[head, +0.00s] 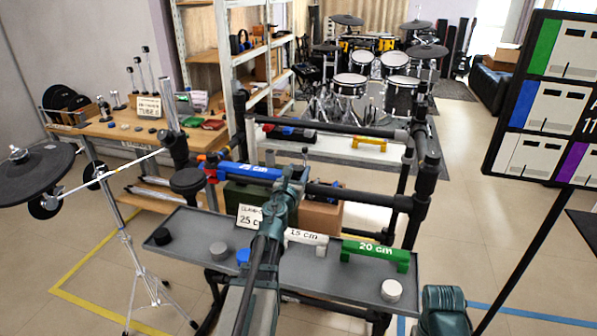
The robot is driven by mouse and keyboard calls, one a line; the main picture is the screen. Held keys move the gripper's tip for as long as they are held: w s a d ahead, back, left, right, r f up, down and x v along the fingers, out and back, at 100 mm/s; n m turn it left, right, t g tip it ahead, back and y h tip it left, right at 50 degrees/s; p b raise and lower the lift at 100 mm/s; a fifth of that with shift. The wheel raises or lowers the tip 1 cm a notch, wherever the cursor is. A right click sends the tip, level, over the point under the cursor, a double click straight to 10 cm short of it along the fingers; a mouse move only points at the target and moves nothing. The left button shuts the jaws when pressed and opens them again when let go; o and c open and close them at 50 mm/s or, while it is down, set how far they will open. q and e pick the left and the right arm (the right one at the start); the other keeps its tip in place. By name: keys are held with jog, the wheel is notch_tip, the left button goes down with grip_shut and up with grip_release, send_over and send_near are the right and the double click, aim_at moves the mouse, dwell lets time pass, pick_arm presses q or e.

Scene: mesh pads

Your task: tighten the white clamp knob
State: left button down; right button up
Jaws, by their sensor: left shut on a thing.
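My left gripper (294,182) is at the dark rack rail (350,193), in the middle of the view. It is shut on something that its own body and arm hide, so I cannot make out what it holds. No white clamp knob shows on the rail; the part behind the gripper is hidden. A round white knob-like piece (391,290) sits on the right end of the grey tray (330,278), apart from the gripper. Of my right arm only a teal part shows at the bottom right; its gripper is out of view.
The tray also bears a green 20 cm bar (375,255), a white 15 cm bar (306,237), and grey (220,253), blue (243,256) and black (161,237) round pieces. A blue tube (250,171) lies along the rail. A drum pad (35,172) stands left, a sign (550,100) right.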

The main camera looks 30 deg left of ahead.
pick_arm(q)
jog(key=shift+a+m+t+h, duration=0.1)
jog(key=shift+m+t+h, duration=0.2)
jog(key=shift+m+h, duration=1.1)
jog(key=shift+h, duration=0.4)
jog(key=shift+c, duration=1.5)
grip_release()
